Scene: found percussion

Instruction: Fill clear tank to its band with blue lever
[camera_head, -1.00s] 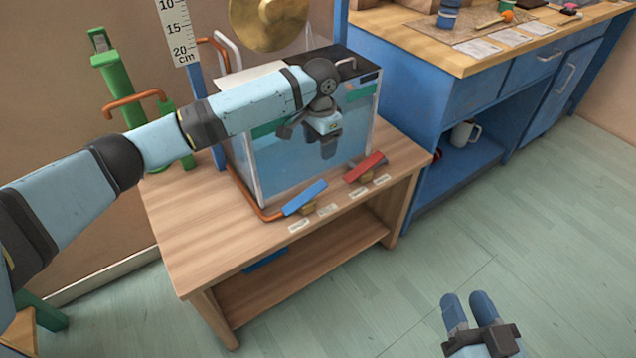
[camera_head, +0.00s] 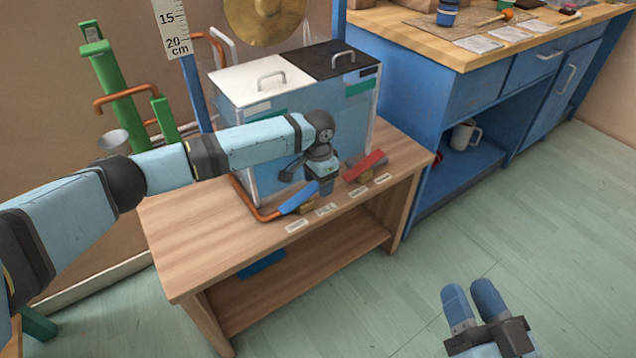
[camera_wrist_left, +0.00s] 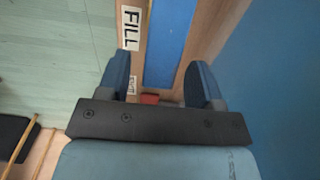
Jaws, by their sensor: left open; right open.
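The clear tank (camera_head: 352,118) stands on a wooden stand, with a white lid and a black lid on top; bluish water shows through its walls. My left arm hides much of its front, so the water level against a band cannot be told. The blue lever (camera_head: 297,201) sits at the tank's front foot. My left gripper (camera_head: 322,187) is open at the lever's right end. In the left wrist view the blue lever (camera_wrist_left: 168,45) lies between the two open fingers (camera_wrist_left: 158,82), with a FILL label beside it. My right gripper (camera_head: 474,300) is open and empty above the floor.
A red lever (camera_head: 365,165) lies just right of the blue one. An orange pipe (camera_head: 249,203) runs to the blue lever. A green pump-like stand (camera_head: 118,85) is behind left, and a blue workbench (camera_head: 440,105) behind right.

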